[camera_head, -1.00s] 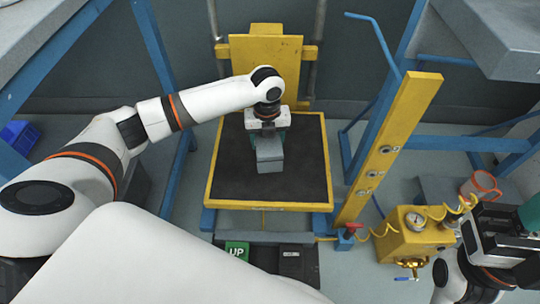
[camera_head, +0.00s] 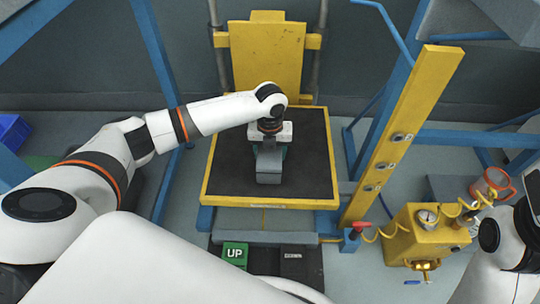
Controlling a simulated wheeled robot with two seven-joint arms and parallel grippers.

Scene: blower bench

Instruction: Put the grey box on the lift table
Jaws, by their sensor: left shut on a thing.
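The grey box (camera_head: 269,168) is over the black top of the yellow-framed lift table (camera_head: 228,185), near its middle. My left gripper (camera_head: 270,145) reaches over the table from the left, points down and is shut on the box. The gripper body hides the box's rear part. I cannot tell whether the box's underside touches the table top. My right arm is at the right edge, clear of the table; only a dark part of my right gripper (camera_head: 532,205) shows there, and its fingers are out of sight.
A yellow post (camera_head: 405,130) stands right of the lift table, with a yellow gauge unit (camera_head: 425,240) and coiled hose beside it. A green UP pedal (camera_head: 235,252) and a dark pedal (camera_head: 292,258) lie in front. The table top around the box is clear.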

